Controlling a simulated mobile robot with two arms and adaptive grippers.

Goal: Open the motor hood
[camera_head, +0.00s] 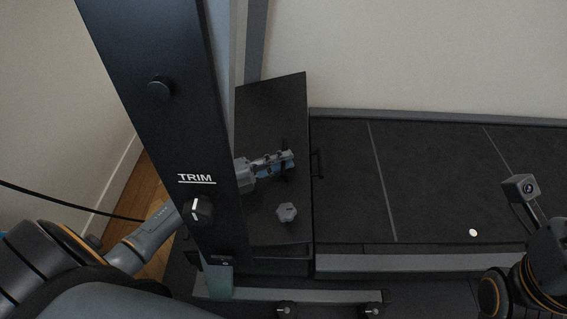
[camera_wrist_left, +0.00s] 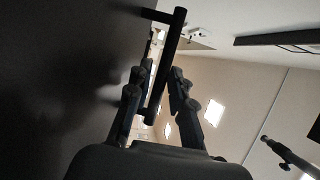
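The motor hood (camera_head: 275,110) is a black box-like cover at the left end of the treadmill and looks closed down. A dark bar handle (camera_head: 286,146) stands on its top. My left gripper (camera_head: 278,162) reaches past the upright to this handle. In the left wrist view the black bar (camera_wrist_left: 172,52) runs between the two fingers (camera_wrist_left: 158,95), which are apart with gaps beside the bar. The left gripper is open around the bar. My right arm is at the right edge of the head view, but its fingers do not show.
A black upright (camera_head: 170,120) marked TRIM, with knobs, crosses in front of my left arm. A grey knob (camera_head: 287,212) sits on the hood near its front. Another handle (camera_head: 317,163) is at the hood's right edge. The belt (camera_head: 430,180) carries a small white disc (camera_head: 473,233).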

